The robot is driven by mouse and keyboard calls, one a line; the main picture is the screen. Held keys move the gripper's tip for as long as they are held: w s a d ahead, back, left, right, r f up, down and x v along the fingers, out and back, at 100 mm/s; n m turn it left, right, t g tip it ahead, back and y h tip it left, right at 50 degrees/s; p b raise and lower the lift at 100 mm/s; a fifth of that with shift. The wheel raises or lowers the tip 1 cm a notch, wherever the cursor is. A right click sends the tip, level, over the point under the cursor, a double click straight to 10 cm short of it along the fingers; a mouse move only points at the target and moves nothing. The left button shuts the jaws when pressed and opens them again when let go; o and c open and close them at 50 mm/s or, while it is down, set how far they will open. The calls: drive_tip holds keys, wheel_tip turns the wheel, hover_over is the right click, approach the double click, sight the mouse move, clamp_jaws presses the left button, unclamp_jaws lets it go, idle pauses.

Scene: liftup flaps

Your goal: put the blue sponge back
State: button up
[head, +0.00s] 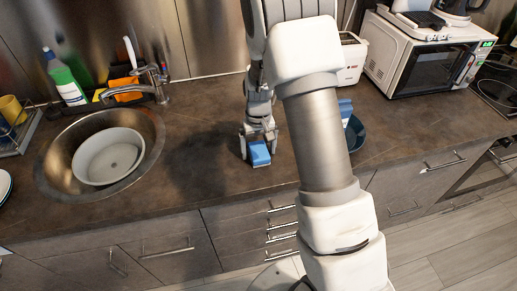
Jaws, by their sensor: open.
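The blue sponge (259,154) is on the dark countertop, near the front edge and to the right of the sink. My gripper (259,143) points down right at it, with the jaws open and the fingers close around or beside the sponge. I cannot tell whether the fingers touch it. An orange holder (124,90) with a brush in it stands behind the sink, next to the green bottle.
A round metal sink (50,172) holds a white bowl (108,155); its faucet (155,85) rises behind. A dark blue bowl (355,133) sits right of my arm, partly hidden. A toaster (351,62) and microwave (425,62) stand at the right. The counter between sink and gripper is clear.

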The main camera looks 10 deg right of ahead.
sight(259, 149)
drive_tip(key=shift+r, duration=0.1)
wheel_tip(259, 149, up, 12)
drive_tip(key=r+p, duration=0.1)
drive_tip(key=s+r+t, duration=0.2)
drive_tip(key=s+r, duration=0.7)
drive_tip(key=r, duration=0.2)
drive_tip(key=s+r+t, duration=0.1)
drive_tip(key=s+r, duration=0.1)
drive_tip(key=s, duration=0.5)
drive_tip(key=s+r+t, duration=0.2)
drive_tip(key=s+r, duration=0.1)
drive_tip(key=s, duration=0.4)
drive_tip(key=shift+s+t, duration=0.3)
drive_tip(key=shift+s, duration=0.05)
idle(0.3)
